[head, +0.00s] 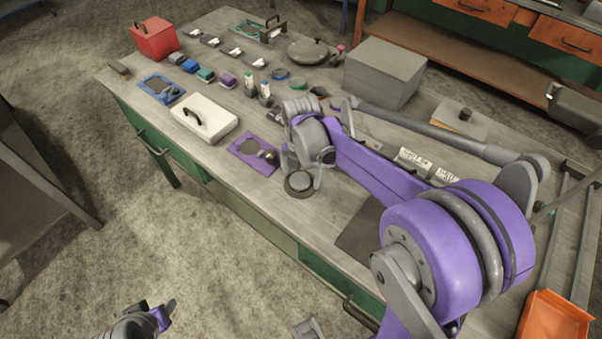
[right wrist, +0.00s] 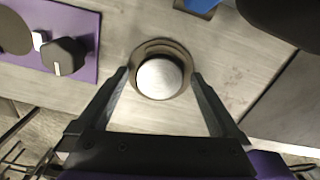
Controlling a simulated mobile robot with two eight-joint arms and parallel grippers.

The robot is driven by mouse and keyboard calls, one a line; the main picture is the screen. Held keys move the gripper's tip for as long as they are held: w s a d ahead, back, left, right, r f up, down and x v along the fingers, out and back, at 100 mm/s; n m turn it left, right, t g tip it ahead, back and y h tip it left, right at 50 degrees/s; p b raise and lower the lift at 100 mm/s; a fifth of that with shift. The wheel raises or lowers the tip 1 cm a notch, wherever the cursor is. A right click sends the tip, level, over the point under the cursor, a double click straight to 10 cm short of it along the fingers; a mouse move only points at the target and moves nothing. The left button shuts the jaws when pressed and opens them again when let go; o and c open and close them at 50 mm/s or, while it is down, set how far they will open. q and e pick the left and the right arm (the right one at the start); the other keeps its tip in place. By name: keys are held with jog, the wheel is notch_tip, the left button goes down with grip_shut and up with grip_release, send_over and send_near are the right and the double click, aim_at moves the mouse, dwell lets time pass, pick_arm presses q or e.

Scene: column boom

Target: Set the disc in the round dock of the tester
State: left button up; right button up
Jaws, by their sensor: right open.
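A round disc (head: 298,183) with a brown rim and pale centre lies flat on the table near its front edge. It also shows in the right wrist view (right wrist: 160,78). My right gripper (head: 303,172) is open, its fingers on either side of the disc, with nothing clamped. To its left lies a purple plate (head: 245,158) with a dark round spot and a black knob, likely the tester; in the right wrist view the plate (right wrist: 85,22) is partly cut off. My left gripper (head: 160,313) hangs low at the bottom left, off the table; its opening is unclear.
A white case (head: 204,119) and a blue plate (head: 161,88) lie left of the purple plate. A grey box (head: 385,72), a round lidded pan (head: 308,51) and a red box (head: 155,40) stand farther back. Bare wood lies between plate and disc.

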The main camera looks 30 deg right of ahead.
aim_at(302, 178)
jog(key=shift+r, duration=0.2)
notch_tip(302, 178, up, 12)
jog(key=r+p, duration=0.1)
jog(key=p, duration=0.1)
jog(key=s+a+f+m+t, duration=0.1)
jog(key=s+a+f+m, duration=0.1)
jog(key=s+m, duration=0.3)
jog(key=s+a+f+m+t, duration=0.2)
jog(key=s+f+m, duration=0.2)
jog(key=m, duration=0.6)
jog(key=s+a+f+m+t, duration=0.2)
jog(key=s+f+m, duration=0.1)
jog(key=s+m, duration=0.3)
jog(key=shift+a+m, duration=0.25)
jog(key=shift+m, duration=0.95)
jog(key=shift+s+a+f+m, duration=0.1)
jog(key=shift+s+f+m, duration=0.25)
jog(key=shift+m, duration=0.35)
